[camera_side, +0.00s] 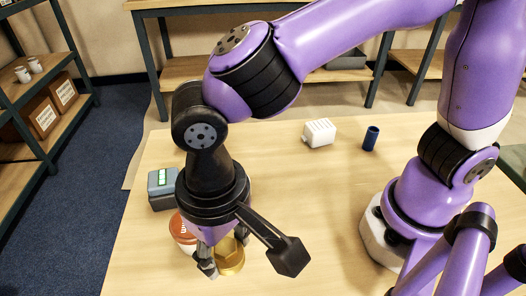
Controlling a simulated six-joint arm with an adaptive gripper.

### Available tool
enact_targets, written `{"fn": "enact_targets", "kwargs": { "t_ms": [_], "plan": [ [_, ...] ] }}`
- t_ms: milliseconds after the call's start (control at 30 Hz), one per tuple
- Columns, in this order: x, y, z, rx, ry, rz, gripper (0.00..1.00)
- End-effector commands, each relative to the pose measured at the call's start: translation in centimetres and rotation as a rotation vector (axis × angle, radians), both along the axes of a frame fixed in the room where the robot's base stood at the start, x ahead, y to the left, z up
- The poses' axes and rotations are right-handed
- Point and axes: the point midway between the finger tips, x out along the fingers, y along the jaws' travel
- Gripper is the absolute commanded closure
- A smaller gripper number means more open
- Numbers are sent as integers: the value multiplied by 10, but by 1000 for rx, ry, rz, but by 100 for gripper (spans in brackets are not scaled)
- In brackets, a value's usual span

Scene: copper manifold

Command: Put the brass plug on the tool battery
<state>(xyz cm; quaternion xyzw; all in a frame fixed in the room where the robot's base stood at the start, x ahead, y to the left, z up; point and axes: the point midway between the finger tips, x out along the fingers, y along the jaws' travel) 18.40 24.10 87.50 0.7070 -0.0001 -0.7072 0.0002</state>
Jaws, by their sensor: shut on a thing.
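The brass plug (230,262) is a gold-coloured round piece low in the side view, near the table top. My gripper (223,262) points down and is shut on the brass plug, whose upper part is partly hidden by the gripper. I cannot tell whether the plug touches the table. The tool battery (162,190) is a grey-and-black block with a green display, on the table to the left of and behind my gripper. Its top looks bare, and its right edge is close to my wrist.
A red-and-white round container (183,233) stands just left of my gripper, partly hidden by it. A white ribbed block (319,132) and a dark blue cylinder (371,138) stand toward the back of the table. The table's middle right (325,195) is clear.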

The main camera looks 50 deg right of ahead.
Motion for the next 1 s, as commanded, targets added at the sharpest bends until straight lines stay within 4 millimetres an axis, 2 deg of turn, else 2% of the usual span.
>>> {"fn": "enact_targets", "kwargs": {
  "t_ms": [167,400,600,767,867,1000],
  "plan": [
    [19,9,27,3,-4,-3,89],
    [74,22,63,1,-4,-6,89],
    [105,21,85,1,-3,-4,89],
    [119,16,88,0,-1,-4,89],
    [134,6,78,-1,0,-6,89],
    [165,-13,56,0,0,-7,89]
  ]
}}
